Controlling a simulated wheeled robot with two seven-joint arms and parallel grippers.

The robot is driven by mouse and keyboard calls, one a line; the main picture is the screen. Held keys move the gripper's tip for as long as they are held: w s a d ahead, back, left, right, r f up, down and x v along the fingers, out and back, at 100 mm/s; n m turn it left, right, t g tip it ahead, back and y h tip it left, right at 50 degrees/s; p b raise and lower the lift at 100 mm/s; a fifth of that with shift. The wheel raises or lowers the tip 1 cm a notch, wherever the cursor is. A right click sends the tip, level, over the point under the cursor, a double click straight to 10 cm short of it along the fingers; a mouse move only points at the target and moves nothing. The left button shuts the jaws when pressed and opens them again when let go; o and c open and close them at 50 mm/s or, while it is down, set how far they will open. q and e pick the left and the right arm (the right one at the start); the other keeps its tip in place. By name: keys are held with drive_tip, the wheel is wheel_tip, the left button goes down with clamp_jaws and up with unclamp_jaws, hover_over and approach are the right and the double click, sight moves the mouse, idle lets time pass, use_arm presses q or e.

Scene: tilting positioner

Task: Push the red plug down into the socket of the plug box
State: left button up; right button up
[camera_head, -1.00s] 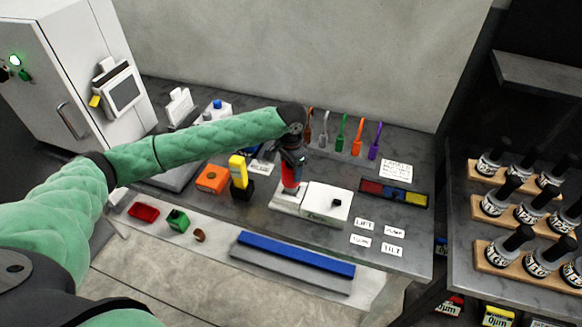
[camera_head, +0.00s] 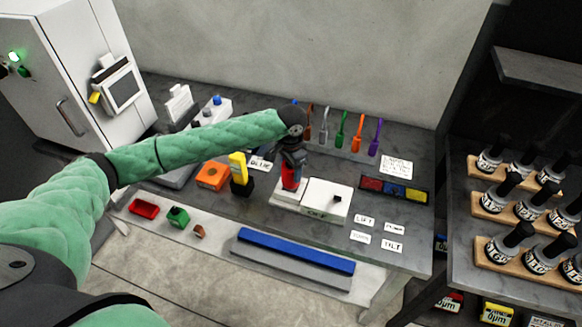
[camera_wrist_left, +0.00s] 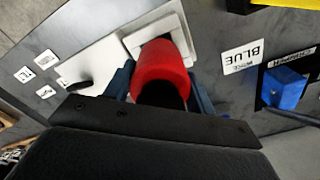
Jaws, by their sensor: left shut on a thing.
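The red plug (camera_head: 289,174) is upright over the left part of the white plug box (camera_head: 325,198). My left gripper (camera_head: 290,166) is shut on it from above. In the left wrist view the red plug (camera_wrist_left: 162,65) sits between the blue-grey fingers, with its lower end at the pale square socket area (camera_wrist_left: 137,38) of the box. The plug hides the socket opening, so I cannot tell how deep it sits. A small black lever (camera_head: 337,199) is on the box's right part. My right gripper is not in view.
A yellow and black tool (camera_head: 238,168) and an orange block (camera_head: 212,176) stand left of the box. Upright coloured tools (camera_head: 341,132) are behind it. A blue bar (camera_head: 296,250) lies in front. Labels (camera_head: 364,219) and a coloured tray (camera_head: 395,190) are to the right.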

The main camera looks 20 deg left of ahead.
use_arm(q)
drive_tip(key=shift+f, duration=0.1)
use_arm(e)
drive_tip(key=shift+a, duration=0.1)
use_arm(q)
drive_tip(key=shift+f, duration=0.3)
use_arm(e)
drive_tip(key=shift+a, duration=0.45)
use_arm(q)
drive_tip(key=shift+f, duration=0.5)
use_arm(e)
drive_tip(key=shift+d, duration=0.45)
use_arm(q)
drive_tip(key=o, duration=1.3)
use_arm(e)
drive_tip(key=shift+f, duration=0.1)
